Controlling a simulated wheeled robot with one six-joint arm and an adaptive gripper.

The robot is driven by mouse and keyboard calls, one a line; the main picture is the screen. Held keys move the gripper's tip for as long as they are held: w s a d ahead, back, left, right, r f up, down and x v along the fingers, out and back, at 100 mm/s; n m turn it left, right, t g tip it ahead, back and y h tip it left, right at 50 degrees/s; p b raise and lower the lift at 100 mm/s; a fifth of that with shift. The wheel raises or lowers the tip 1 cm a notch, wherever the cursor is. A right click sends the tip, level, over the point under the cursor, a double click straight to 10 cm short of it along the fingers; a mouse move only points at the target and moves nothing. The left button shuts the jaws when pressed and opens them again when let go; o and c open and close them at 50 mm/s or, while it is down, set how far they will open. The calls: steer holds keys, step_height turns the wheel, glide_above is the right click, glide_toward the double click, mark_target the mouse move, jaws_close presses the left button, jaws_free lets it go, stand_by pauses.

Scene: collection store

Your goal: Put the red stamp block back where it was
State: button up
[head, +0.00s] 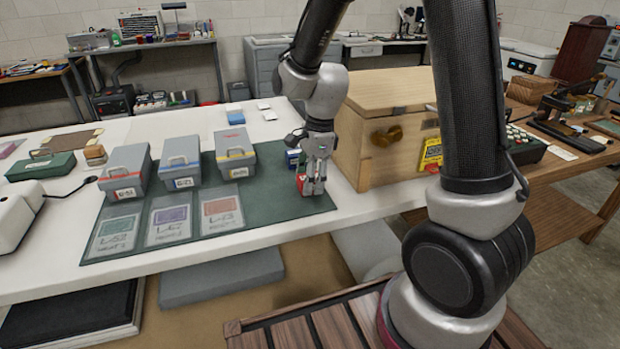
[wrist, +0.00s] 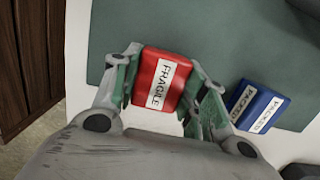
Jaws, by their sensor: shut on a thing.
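The red stamp block (wrist: 158,78) with a white label reading FRAGILE is between the fingers of my gripper (wrist: 165,92) in the wrist view. My gripper is shut on it. In the head view my gripper (head: 312,188) points down at the right part of the green mat (head: 270,205), and a little of the red block (head: 301,183) shows at its fingertips. I cannot tell whether the block touches the mat. A blue block (wrist: 258,107) with a white label lies just right of my gripper in the wrist view; it is partly hidden behind the gripper in the head view (head: 293,157).
A large wooden box (head: 365,130) stands close to the right of my gripper, with a yellow label (head: 431,152). Several grey lidded boxes, one of them here (head: 236,155), stand left on the mat, with labelled cards (head: 222,214) in front. The mat between boxes and gripper is clear.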

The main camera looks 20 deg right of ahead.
steer(key=o, duration=0.8)
steer(key=shift+o, duration=0.2)
step_height(320, 180, up, 12)
steer(key=d, duration=0.2)
steer(key=s+d+r+n+t+h, duration=0.1)
steer(key=s+d+r+n, duration=0.3)
steer(key=s+n, duration=0.5)
steer(key=s+d+r+n+t, duration=0.3)
steer(key=s+d+r+n, duration=0.1)
steer(key=s+d+n, duration=0.5)
steer(key=shift+s+h, duration=0.4)
steer(key=shift+s, duration=0.1)
